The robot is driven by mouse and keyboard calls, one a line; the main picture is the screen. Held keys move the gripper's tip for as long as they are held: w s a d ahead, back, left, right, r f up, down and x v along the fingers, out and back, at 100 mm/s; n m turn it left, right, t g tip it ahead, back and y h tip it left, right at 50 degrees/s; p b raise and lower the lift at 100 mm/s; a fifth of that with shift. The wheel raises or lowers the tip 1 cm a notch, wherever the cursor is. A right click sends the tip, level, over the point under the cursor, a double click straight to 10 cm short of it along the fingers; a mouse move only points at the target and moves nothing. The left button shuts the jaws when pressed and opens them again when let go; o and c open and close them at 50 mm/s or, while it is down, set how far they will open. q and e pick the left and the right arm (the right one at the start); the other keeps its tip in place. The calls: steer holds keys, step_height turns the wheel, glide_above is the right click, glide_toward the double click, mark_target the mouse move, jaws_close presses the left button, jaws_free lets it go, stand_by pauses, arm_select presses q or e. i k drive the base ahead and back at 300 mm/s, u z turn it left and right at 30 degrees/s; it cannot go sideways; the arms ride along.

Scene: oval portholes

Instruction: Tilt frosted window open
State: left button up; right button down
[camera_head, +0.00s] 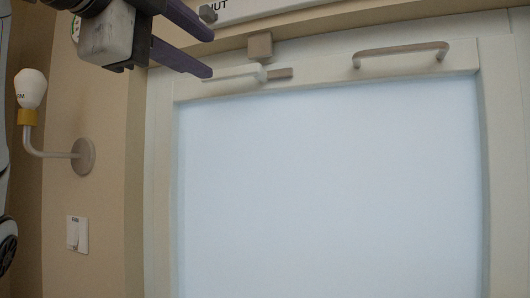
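The frosted window (330,190) fills the middle and right of the head view, a pale blue pane in a cream frame. A beige bar handle (402,54) sits on its top rail at the right. A pale latch lever (235,76) lies level on the top rail at the left, with a small beige block (260,46) above it. The sash appears flush in its frame. My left gripper (211,54) is at the upper left, its two dark fingers apart with nothing between them. Its lower fingertip appears close to the latch; I cannot tell whether they touch. My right gripper is out of view.
A wall lamp (32,90) with a white bulb and a bent arm sticks out at the left. A light switch (77,234) is on the wall below it. A partly cropped sign (250,8) is above the window. The area before the pane is clear.

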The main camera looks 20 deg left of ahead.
mark_target(395, 171)
steer(key=k, duration=1)
